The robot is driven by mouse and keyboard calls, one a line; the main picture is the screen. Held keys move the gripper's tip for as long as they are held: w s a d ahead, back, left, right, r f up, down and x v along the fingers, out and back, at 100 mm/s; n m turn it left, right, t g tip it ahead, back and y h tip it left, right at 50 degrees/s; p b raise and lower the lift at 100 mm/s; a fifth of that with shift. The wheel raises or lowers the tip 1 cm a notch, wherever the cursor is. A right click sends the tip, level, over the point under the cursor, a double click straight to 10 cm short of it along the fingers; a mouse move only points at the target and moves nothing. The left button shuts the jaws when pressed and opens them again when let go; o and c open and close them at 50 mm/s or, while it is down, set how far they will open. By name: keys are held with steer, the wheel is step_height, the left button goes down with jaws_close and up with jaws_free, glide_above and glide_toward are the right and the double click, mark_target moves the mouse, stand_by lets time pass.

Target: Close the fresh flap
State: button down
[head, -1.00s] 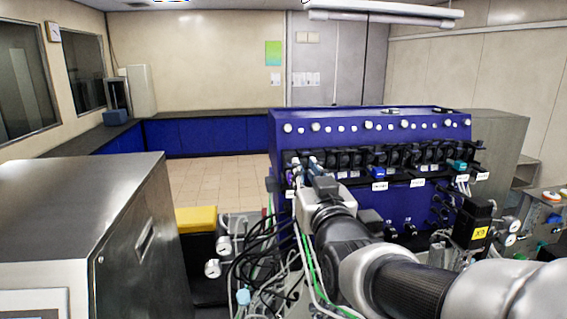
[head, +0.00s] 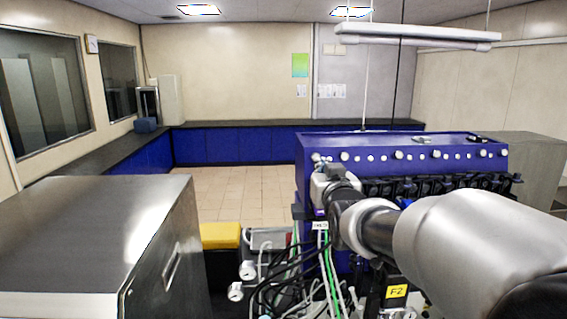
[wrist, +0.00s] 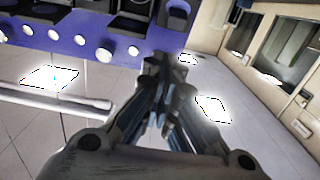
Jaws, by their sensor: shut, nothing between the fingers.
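In the head view my gripper (head: 328,178) is at the left end of the blue bioreactor unit (head: 400,150), near its row of white knobs. Its fingertips are hard to make out there. In the wrist view my gripper (wrist: 163,80) is shut and empty, pointing away from the camera. The row of black pump heads (head: 445,187) runs along the unit's front, and my arm covers part of it. Black pump heads (wrist: 130,14) also show at the top edge of the wrist view. I cannot tell which part is the fresh flap or whether it is open.
Loose tubes and cables (head: 290,265) hang below my gripper. A steel cabinet (head: 95,235) stands at the left, with a yellow-topped box (head: 220,236) beside it. The tiled floor (head: 230,192) behind is clear. A lamp bar (head: 415,35) hangs overhead.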

steer(key=shift+s+f, duration=0.75)
steer(key=shift+f, duration=0.25)
steer(key=shift+w+f, duration=0.15)
steer(key=f+b, duration=0.1)
steer(key=b, duration=0.3)
steer(key=shift+f+t, duration=0.15)
steer(key=shift+t, duration=0.15)
steer(key=t+b, duration=0.1)
steer(key=b, duration=0.4)
steer(key=shift+s+f, duration=0.3)
steer(key=shift+f, duration=0.1)
steer(key=b, duration=0.3)
steer(key=shift+f+t, duration=0.1)
steer(key=shift+t, duration=0.3)
